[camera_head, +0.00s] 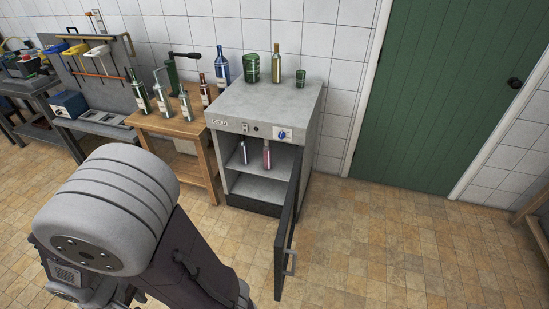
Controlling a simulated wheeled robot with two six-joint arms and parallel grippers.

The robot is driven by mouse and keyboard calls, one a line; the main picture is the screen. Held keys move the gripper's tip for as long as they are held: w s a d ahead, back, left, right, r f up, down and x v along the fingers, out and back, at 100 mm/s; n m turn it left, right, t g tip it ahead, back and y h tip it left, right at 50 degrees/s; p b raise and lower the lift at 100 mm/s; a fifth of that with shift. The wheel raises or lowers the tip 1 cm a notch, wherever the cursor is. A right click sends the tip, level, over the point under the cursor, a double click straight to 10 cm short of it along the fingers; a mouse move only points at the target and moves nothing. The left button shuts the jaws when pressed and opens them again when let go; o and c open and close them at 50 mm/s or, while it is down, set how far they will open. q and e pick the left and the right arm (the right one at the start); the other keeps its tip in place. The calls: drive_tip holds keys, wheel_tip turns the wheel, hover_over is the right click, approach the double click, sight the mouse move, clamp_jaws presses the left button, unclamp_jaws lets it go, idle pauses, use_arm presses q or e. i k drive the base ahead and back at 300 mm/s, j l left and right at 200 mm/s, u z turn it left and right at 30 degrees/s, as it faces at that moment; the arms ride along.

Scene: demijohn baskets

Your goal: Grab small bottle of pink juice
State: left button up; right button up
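A small bottle with pinkish contents (267,155) stands upright on the upper shelf inside the grey cabinet (250,185). The cabinet's dark door (287,230) stands open, swung out towards the front right. A second small, darker bottle (243,151) stands just left of the pink one. A large grey arm of mine fills the lower left of the head view, well short of the cabinet. Neither of my grippers shows in this view.
Tiled floor (390,250) is clear at right, before a green door (450,95).

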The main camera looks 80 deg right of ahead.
sight(266, 149)
drive_tip(key=i+l+z, duration=0.3)
drive_tip(key=z, duration=0.2)
drive_tip(key=i+l+z, duration=0.2)
drive_tip(key=i+z, duration=0.6)
drive_tip(key=z, duration=0.15)
drive_tip(key=i+j+z, duration=0.1)
drive_tip(key=i+z, duration=0.4)
drive_tip(key=i+j+z, duration=0.2)
drive_tip(key=z, duration=0.3)
drive_tip(key=i, duration=0.05)
